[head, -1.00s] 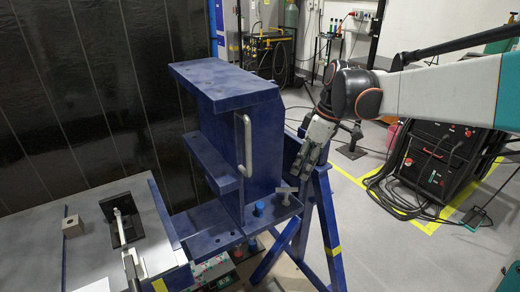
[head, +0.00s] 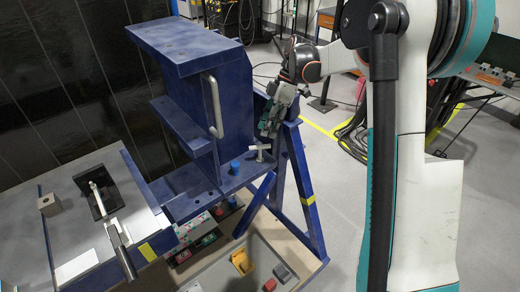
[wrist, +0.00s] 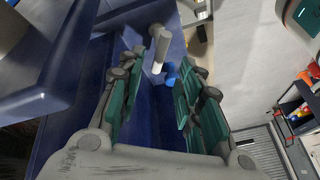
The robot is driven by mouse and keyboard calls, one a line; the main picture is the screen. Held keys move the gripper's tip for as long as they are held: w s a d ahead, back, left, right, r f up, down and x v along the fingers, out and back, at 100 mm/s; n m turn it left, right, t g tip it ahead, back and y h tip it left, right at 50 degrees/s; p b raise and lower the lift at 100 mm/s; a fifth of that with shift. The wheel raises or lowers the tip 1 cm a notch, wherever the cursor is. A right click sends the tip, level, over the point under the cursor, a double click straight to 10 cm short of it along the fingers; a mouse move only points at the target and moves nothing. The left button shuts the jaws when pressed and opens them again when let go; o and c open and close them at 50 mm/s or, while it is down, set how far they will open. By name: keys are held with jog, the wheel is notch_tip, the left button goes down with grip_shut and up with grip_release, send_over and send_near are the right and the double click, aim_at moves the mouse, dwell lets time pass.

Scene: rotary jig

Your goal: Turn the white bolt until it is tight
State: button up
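The white bolt (head: 260,150) has a T-shaped bar head and stands on the low ledge of the blue jig (head: 238,90). My gripper (head: 266,133) points down just above the bolt in the head view. In the wrist view my gripper (wrist: 172,62) is open, with its green-padded fingers apart. The pale bar of the bolt (wrist: 160,52) shows in the gap near the fingertips, closer to the left finger. I see no grip on it; whether a finger touches it I cannot tell. The bolt's lower shank is hidden in the wrist view.
A blue knob (head: 235,167) stands on the ledge left of the bolt. A grey handle (head: 215,105) sticks out from the jig's side. A blue trestle leg (head: 300,185) stands right of the bolt. A grey bench (head: 75,215) with clamps is at the left.

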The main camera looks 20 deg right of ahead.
aim_at(260, 147)
jog(key=b+x, duration=0.2)
jog(key=x, duration=0.6)
jog(key=shift+f, duration=0.15)
grip_shut()
